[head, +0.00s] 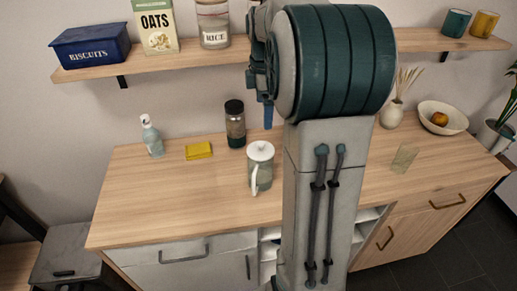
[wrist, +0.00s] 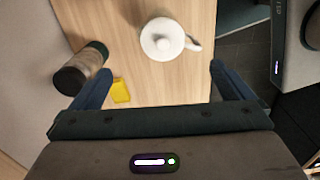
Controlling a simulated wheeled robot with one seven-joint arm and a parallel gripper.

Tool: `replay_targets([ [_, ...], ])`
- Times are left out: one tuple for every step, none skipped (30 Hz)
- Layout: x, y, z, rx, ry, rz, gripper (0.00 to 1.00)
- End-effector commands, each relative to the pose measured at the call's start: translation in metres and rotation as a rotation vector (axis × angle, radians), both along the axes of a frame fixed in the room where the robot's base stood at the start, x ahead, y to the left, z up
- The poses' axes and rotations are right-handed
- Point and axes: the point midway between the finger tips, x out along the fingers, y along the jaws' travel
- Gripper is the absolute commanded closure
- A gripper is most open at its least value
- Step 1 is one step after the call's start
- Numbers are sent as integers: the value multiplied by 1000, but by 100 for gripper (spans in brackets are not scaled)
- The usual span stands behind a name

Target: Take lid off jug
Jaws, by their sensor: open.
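The jug (head: 262,173) stands upright on the wooden counter, left of my arm in the head view. Its white lid (head: 260,151) with a small knob is seated on top. In the wrist view the lid (wrist: 162,39) shows from above, with the jug's white handle (wrist: 193,43) pointing right. My gripper (wrist: 155,78) is open and empty, its two blue fingers spread wide. The jug lies ahead of the fingertips and apart from them. In the head view my gripper is mostly hidden by my arm; a blue finger (head: 268,113) shows.
A dark-capped jar (head: 235,126), a yellow sponge (head: 198,150) and a soap bottle (head: 152,138) stand left of the jug. A wall shelf (head: 180,58) with tins and jars hangs above. A glass (head: 404,158) stands to the right. The counter's front left (head: 170,205) is clear.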

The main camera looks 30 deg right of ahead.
Motion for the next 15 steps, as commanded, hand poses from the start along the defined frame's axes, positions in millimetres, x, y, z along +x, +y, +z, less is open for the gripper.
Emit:
replay_targets([
  [-1, 0, -9, 2, 5, 2, 0],
  [-1, 0, -14, 2, 6, 2, 0],
  [-1, 1, -23, 2, 7, 1, 0],
  [-1, 1, -29, 2, 7, 1, 0],
  [-1, 1, -35, 2, 7, 1, 0],
  [-1, 1, -43, 2, 6, 1, 0],
  [-1, 1, -49, 2, 6, 1, 0],
  [-2, 1, -54, 2, 6, 1, 0],
  [-1, 1, -61, 2, 5, 1, 0],
  [-1, 1, -65, 2, 5, 0, 0],
  [-1, 1, -68, 1, 4, 0, 0],
  [-1, 1, -72, 1, 3, 0, 0],
  [-1, 1, -74, 1, 2, 0, 0],
  [-1, 1, -76, 1, 2, 0, 0],
  [-1, 2, -78, 0, 1, 0, 0],
])
